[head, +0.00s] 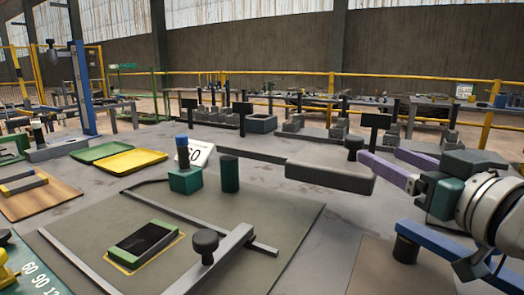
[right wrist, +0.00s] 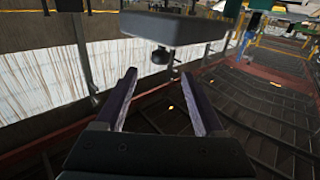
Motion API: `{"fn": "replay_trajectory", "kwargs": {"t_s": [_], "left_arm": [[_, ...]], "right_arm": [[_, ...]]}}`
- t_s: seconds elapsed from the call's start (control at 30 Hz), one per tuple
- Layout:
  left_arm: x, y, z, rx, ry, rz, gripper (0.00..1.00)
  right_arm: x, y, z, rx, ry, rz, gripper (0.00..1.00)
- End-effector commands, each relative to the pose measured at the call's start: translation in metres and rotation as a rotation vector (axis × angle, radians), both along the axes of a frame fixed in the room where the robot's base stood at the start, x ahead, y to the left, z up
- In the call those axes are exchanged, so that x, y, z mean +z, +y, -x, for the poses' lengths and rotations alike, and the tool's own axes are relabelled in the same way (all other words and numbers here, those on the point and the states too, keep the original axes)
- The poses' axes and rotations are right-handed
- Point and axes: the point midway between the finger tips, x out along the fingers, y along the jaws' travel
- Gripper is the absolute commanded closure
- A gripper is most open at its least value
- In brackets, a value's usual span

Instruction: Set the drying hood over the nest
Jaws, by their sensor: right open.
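A flat dark grey slab (head: 322,176) with a black knob (head: 355,143) on top, which looks like the drying hood, is right of centre; what bears it is unclear. The slab (right wrist: 172,27) and knob (right wrist: 160,56) also show in the right wrist view. My right gripper (head: 392,163) is open and empty to the right of the knob, its purple fingers pointing toward it. In the wrist view the knob lies beyond the fingertips (right wrist: 160,78), apart from them. A green-framed dark rectangle (head: 145,239), probably the nest, lies inside a yellow outline on the mat. My left gripper is not in view.
A grey bar with a black knob (head: 205,243) crosses the mat (head: 275,218) beside the green frame. A teal block (head: 186,180) with a blue-topped post and a dark green cylinder (head: 230,174) stand behind. Yellow (head: 131,161) and green trays lie at the left.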

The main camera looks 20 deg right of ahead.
Motion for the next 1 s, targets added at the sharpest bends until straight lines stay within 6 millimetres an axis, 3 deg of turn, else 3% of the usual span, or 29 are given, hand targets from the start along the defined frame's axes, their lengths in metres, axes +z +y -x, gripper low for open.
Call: {"fn": "replay_trajectory", "kwargs": {"t_s": [0.17,0.6,1.0], "left_arm": [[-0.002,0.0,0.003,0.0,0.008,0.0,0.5],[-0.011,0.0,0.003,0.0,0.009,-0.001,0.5],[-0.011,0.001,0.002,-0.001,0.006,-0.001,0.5]], "right_arm": [[0.002,-0.001,-0.017,0.002,-0.004,0.001,0.3],[0.001,-0.007,-0.085,0.0,-0.002,0.001,0.3],[0.001,-0.008,-0.098,0.001,0.0,0.0,0.3]]}}
